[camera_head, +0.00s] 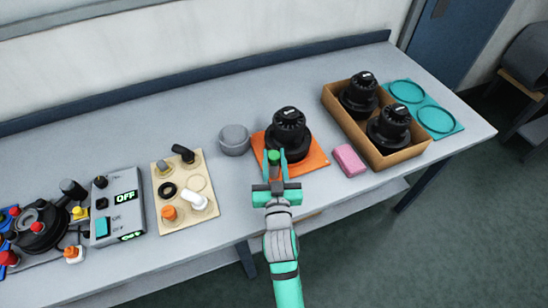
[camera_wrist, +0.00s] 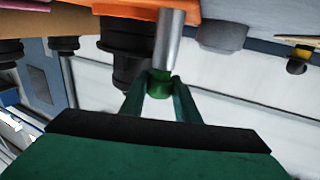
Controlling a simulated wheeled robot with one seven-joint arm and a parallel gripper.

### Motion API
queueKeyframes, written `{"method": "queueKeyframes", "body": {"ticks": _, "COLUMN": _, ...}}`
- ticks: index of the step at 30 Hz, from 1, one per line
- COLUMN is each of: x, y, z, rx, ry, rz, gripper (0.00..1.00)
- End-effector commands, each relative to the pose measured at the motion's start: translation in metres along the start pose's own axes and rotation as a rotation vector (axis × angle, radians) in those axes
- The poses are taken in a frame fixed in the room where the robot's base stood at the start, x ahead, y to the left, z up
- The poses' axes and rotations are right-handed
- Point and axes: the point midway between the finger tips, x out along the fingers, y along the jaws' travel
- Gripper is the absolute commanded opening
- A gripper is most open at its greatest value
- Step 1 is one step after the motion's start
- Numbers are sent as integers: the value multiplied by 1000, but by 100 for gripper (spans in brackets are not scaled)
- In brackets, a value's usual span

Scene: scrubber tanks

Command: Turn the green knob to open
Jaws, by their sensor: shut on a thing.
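The green knob (camera_head: 274,158) is at the front of a black ridged tank unit (camera_head: 288,133) on an orange mat (camera_head: 315,157). My gripper (camera_head: 274,160) reaches it from the front edge of the table, one teal finger on each side. In the wrist view the green knob (camera_wrist: 159,84) sits at the end of a silver stem (camera_wrist: 169,42), and my gripper (camera_wrist: 160,95) is shut on it. The wrist picture appears upside down, with the orange mat (camera_wrist: 150,9) at the top. I cannot tell how far the knob is turned.
A cardboard box (camera_head: 379,159) holding two more black units stands right, beside a teal mat (camera_head: 428,103). A pink sponge (camera_head: 349,160) lies close to the right of my gripper. A grey pot (camera_head: 234,139), a beige board (camera_head: 185,188) and a control box (camera_head: 117,207) are left.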

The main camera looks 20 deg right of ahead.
Motion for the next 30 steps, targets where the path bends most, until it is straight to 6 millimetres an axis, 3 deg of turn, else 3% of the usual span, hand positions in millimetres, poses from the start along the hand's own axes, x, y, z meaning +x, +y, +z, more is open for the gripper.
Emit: {"method": "queueKeyframes", "body": {"ticks": 30, "x": 1, "y": 3, "z": 2, "rx": -3, "ry": -5, "rz": -440, "gripper": 6}}
